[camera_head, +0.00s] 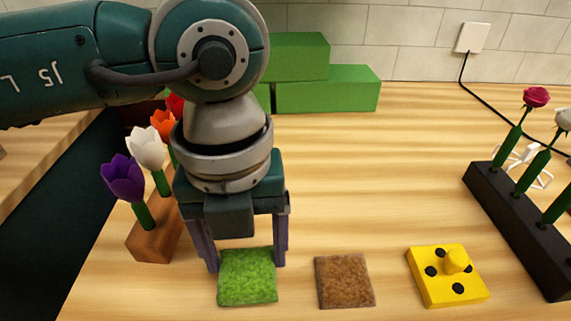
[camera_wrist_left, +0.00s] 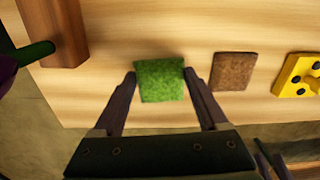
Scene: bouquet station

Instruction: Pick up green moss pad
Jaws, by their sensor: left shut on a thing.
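The green moss pad (camera_head: 247,279) is a square, textured pad near the front of the wooden table. My left gripper (camera_head: 246,266) points down over it, with one finger at each side of the pad. In the left wrist view, the moss pad (camera_wrist_left: 160,81) sits between the two fingertips (camera_wrist_left: 159,74), which are shut on its left and right edges. I cannot tell whether the pad is raised off the table.
A brown square pad (camera_head: 344,281) and a yellow block with black holes (camera_head: 449,275) lie to the right. A wooden holder (camera_head: 152,241) with tulips stands close on the left. A black rack (camera_head: 520,231) with roses is at the right. Green blocks (camera_head: 328,89) sit at the back.

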